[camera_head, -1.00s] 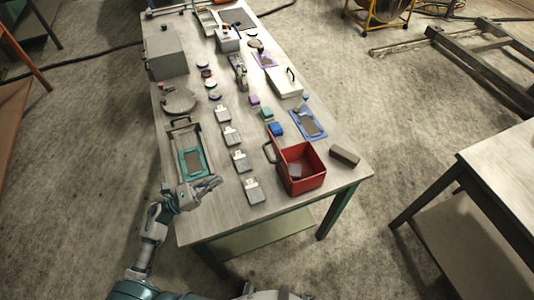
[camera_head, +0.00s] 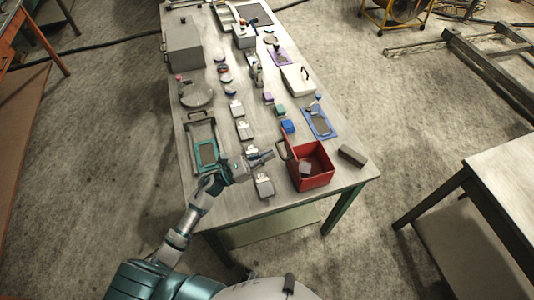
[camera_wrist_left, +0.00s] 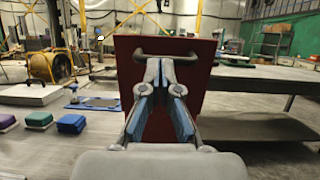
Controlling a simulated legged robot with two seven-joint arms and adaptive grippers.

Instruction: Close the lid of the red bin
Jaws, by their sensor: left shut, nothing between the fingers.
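The red bin (camera_head: 322,178) stands at the near right corner of the table, open at the top, with a small grey item inside. Its red lid (camera_wrist_left: 128,60) stands upright in the left wrist view, with a grey bar handle (camera_wrist_left: 140,43) across its upper part. In the head view the handle (camera_head: 282,150) shows at the bin's left side. My left gripper (camera_head: 266,157) is shut and empty, just left of the bin and pointing at the lid. In the left wrist view the gripper (camera_wrist_left: 167,70) overlaps the lid; I cannot tell whether it touches. My right gripper is not in view.
A dark block (camera_head: 352,156) lies right of the bin. Grey-and-white items (camera_head: 264,186) stand in a row under and beyond my gripper. A teal-framed tray (camera_head: 197,157) lies to the left. A blue tray (camera_head: 329,130) and small coloured blocks lie behind the bin.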

